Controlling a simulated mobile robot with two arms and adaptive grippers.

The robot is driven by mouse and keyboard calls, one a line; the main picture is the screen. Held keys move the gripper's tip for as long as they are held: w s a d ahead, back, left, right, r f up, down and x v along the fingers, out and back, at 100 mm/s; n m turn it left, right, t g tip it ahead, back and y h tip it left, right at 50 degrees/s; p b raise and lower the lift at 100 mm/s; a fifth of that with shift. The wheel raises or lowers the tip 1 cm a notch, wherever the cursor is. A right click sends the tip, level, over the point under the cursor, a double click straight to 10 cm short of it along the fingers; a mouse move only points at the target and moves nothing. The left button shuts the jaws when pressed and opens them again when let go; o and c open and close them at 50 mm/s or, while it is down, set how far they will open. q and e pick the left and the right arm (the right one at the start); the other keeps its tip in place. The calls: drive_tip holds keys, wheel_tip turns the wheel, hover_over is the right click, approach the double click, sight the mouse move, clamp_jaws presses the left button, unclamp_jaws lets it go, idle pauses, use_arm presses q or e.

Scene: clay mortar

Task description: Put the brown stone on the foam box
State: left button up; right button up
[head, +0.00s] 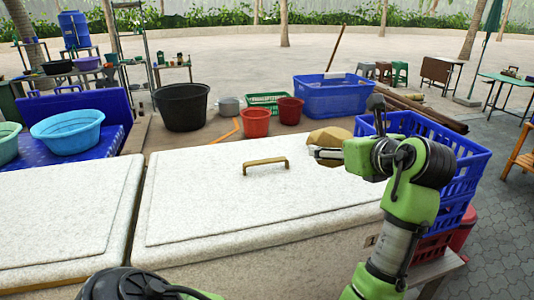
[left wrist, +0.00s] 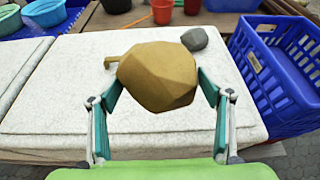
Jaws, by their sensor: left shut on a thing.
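The brown stone (head: 328,136) is a faceted tan lump at the far right corner of the white foam box (head: 220,205). My left gripper (head: 326,153) is shut on it. In the left wrist view the stone (left wrist: 158,76) sits between the two teal fingers, with the speckled box lid (left wrist: 60,100) behind and below it. I cannot tell whether the stone touches the lid. The lid has a brown handle (head: 265,164), partly hidden by the stone in the left wrist view. My right gripper is not in view.
A grey stone (left wrist: 194,39) lies near the lid's far edge. A blue crate (head: 465,160) stands close on the right of the box. A second foam box (head: 60,215) adjoins on the left. Buckets and a blue tub (head: 335,97) stand behind. Much of the lid is bare.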

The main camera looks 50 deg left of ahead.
use_arm(q)
drive_tip(key=shift+w+a, duration=0.15)
drive_tip(key=shift+w, duration=0.1)
drive_tip(key=w+a+f, duration=0.1)
drive_tip(key=w+f, duration=0.2)
drive_tip(key=w, duration=0.1)
drive_tip(key=w+a+f+p, duration=0.1)
drive_tip(key=w+f, duration=0.2)
drive_tip(key=w, duration=0.1)
drive_tip(key=w+a+f, duration=0.1)
drive_tip(key=w+f, duration=0.2)
drive_tip(key=w, duration=0.2)
drive_tip(key=shift+a+f, duration=0.15)
drive_tip(key=shift+a, duration=0.25)
drive_tip(key=shift+w+f+p, duration=0.2)
drive_tip(key=shift+f+p, duration=0.25)
drive_tip(key=shift+f, duration=1.35)
drive_tip(key=o, duration=1.8)
drive_tip(key=shift+s+f, duration=0.1)
drive_tip(key=shift+f, duration=0.25)
drive_tip(key=o, duration=0.3)
drive_tip(key=shift+r, duration=0.1)
